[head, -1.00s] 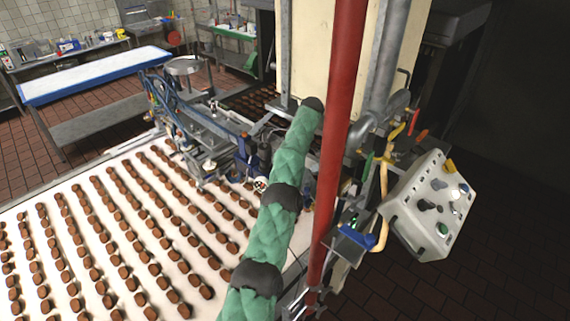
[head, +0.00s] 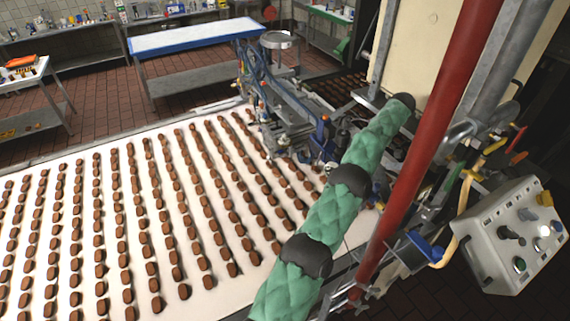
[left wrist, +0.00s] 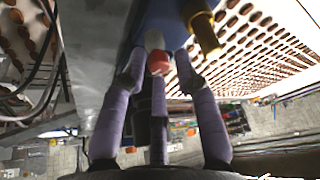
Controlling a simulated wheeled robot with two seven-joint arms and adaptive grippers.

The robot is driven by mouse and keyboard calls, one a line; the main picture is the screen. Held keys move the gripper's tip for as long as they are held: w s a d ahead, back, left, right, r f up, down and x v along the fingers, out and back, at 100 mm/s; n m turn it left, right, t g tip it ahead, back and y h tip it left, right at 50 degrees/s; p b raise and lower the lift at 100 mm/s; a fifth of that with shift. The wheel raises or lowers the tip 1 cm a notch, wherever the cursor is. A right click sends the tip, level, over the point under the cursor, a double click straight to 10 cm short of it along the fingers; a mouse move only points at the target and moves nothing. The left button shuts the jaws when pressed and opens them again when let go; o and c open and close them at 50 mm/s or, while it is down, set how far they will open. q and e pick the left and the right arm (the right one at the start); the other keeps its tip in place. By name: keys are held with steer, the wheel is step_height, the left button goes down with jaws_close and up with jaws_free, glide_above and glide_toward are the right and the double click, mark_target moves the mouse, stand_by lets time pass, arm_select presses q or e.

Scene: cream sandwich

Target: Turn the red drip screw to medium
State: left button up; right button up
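In the left wrist view, the red screw (left wrist: 158,62) is a small red cap below a white piece, under the blue and grey metal body. My left gripper (left wrist: 160,66) has three lavender fingers with grey joints. Its side fingertips stand apart on either side of the red cap, and the middle finger points straight at it. I cannot tell whether any finger touches it. The gripper looks open, with nothing held. In the head view the screw is too small to pick out, and I cannot pick out the left gripper. My right gripper is not in view.
A brass-coloured knob (left wrist: 204,32) is close to the right fingertip. A white conveyor (head: 75,160) carries rows of brown biscuits. A red pipe (head: 425,150) and a control box (head: 485,245) stand at the right. A blue-edged table (head: 190,38) is behind.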

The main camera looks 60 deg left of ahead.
arm_select(q)
steer(key=shift+m, duration=0.3)
